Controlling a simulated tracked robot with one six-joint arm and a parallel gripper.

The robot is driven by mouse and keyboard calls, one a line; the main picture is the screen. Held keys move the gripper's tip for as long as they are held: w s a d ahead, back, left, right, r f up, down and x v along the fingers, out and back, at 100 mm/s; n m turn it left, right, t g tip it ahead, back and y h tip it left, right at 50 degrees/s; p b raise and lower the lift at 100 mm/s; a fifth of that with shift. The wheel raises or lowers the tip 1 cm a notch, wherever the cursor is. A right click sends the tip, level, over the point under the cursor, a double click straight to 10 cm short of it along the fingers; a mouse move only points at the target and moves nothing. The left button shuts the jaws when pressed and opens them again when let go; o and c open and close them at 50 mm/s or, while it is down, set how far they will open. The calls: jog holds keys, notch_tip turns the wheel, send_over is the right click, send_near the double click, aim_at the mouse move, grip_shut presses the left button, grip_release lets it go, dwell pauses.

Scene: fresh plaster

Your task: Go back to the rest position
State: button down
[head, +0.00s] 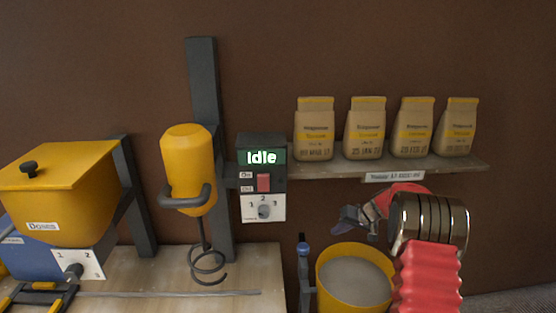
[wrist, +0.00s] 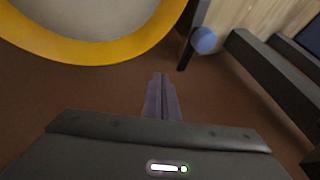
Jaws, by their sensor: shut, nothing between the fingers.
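My gripper (head: 347,220) is in the right half of the head view, above the yellow bucket (head: 321,280) and in front of the wall below the shelf. In the wrist view my gripper (wrist: 160,78) has its fingers together with nothing between them. The bucket holds a smooth grey mass (head: 355,281). The bucket's yellow rim (wrist: 95,52) also shows at the upper left of the wrist view. My red and metal arm hides part of the bucket's right side and the wall behind it.
Several plaster bags (head: 365,128) stand on a wall shelf (head: 400,168) above my gripper. A yellow mixer (head: 188,150) hangs beside a control box reading "Idle" (head: 262,157). A yellow doses hopper (head: 60,190) stands on the bench at left. A blue-knobbed post (head: 303,248) stands beside the bucket.

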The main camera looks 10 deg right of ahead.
jog(key=shift+m+g, duration=0.8)
jog(key=shift+g, duration=0.1)
jog(key=s+f, duration=0.1)
jog(key=s, duration=0.1)
jog(key=s+f, duration=0.1)
jog(key=s, duration=0.1)
jog(key=s+a+f, duration=0.1)
jog(key=s, duration=0.1)
jog(key=shift+a+f, duration=0.1)
jog(key=shift+f, duration=0.3)
jog(key=shift+g, duration=0.6)
jog(key=s, duration=0.1)
jog(key=s+a+r, duration=0.1)
jog(key=s, duration=0.2)
jog(key=shift+s+a+r, duration=0.3)
jog(key=s+a+r+n+t+h, duration=0.1)
jog(key=s+a+r, duration=0.4)
jog(key=s+r, duration=0.3)
jog(key=s+a+r+n+h, duration=0.1)
jog(key=s+a+r, duration=0.4)
jog(key=s+r, duration=0.4)
jog(key=s+a+r+n+t+h, duration=0.1)
jog(key=s+a+r, duration=0.4)
jog(key=s, duration=1.4)
notch_tip(320, 180, up, 4)
jog(key=shift+s+n+t+h, duration=0.15)
jog(key=shift+n+t+h, duration=0.2)
jog(key=shift+h, duration=0.25)
jog(key=shift+d, duration=0.15)
